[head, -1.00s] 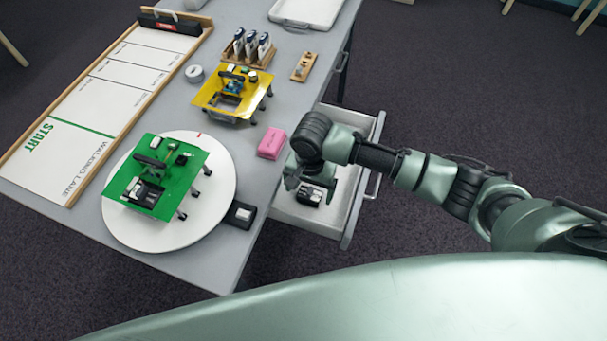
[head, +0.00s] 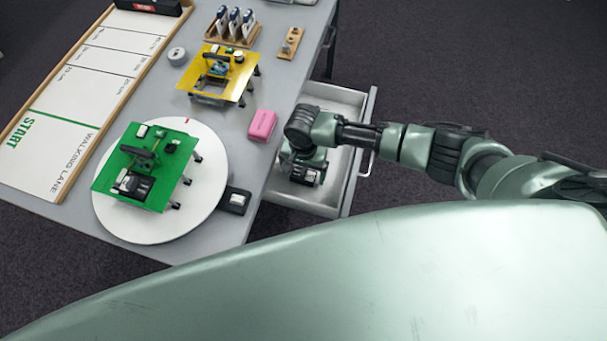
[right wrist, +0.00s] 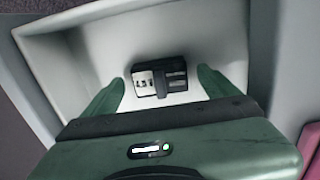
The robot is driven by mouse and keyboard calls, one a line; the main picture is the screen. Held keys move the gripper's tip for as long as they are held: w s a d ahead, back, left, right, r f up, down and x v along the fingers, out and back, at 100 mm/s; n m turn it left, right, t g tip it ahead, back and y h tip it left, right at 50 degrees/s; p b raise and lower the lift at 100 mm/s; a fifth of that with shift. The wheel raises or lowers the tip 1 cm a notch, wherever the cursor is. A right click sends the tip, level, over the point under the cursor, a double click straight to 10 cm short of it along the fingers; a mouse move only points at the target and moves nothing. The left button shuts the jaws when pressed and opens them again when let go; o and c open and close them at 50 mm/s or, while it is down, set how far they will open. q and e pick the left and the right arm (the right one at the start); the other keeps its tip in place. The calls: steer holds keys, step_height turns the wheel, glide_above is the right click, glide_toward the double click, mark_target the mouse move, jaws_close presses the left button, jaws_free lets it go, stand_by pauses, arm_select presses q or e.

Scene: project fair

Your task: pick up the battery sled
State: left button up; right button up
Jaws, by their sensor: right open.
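The battery sled (right wrist: 160,76), a small black block with a pale panel at one end, lies on the floor of the open drawer. In the head view the sled (head: 304,174) shows just under my right gripper (head: 300,166). In the right wrist view my right gripper (right wrist: 162,84) is open, with one green finger on each side of the sled and a gap to it on both sides. The sled appears a little beyond the fingertips. My left gripper is not in view.
The drawer (head: 350,172) has pale raised walls close around my right gripper. On the table, a pink block (head: 262,125) and a small black box (head: 236,201) lie near the drawer side. A green walker (head: 150,165) stands on a white turntable (head: 211,152); a yellow walker (head: 240,64) stands behind.

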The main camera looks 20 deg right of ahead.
mark_target(304, 171)
steer(key=c, duration=1.3)
step_height(304, 171, up, 20)
steer(key=shift+r+p, duration=0.1)
steer(key=shift+p, duration=0.4)
steer(key=shift+c, duration=0.2)
